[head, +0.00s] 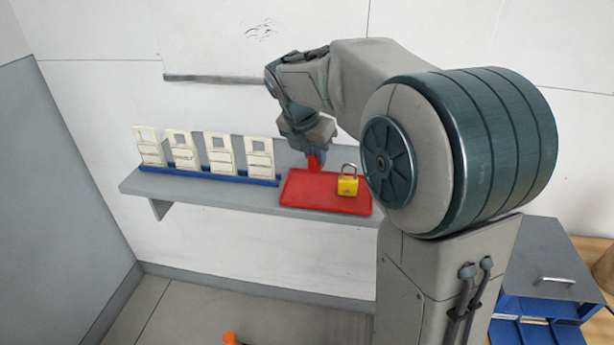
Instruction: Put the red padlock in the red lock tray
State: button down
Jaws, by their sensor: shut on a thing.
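The red lock tray (305,198) lies flat on the grey wall shelf, right of the white cards. My gripper (315,158) points down over the back part of the tray. It is shut on the red padlock (316,163), whose red body shows just below the fingers. The padlock is partly hidden by the gripper, and I cannot tell whether it touches the tray. A yellow padlock (348,186) with a grey shackle stands on the right part of the tray.
Several white cards (183,152) stand in a blue rack (210,175) on the left of the shelf (160,187). My arm hides the shelf's right end. A grey-lidded blue box (545,255) is at the lower right. An orange object (231,338) shows at the bottom edge.

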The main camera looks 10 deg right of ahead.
jog(key=shift+s+a+f, duration=0.15)
jog(key=shift+a+f, duration=0.15)
jog(key=shift+a, duration=0.15)
jog(key=shift+s+a+f, duration=0.15)
jog(key=shift+a+f, duration=0.1)
jog(key=shift+a, duration=0.2)
jog(key=shift+a+f, duration=0.1)
jog(key=shift+f, duration=1.95)
jog(key=c, duration=1.3)
grip_release()
jog(key=shift+f+b, duration=0.15)
jog(key=shift+b, duration=0.15)
jog(key=shift+o, duration=0.2)
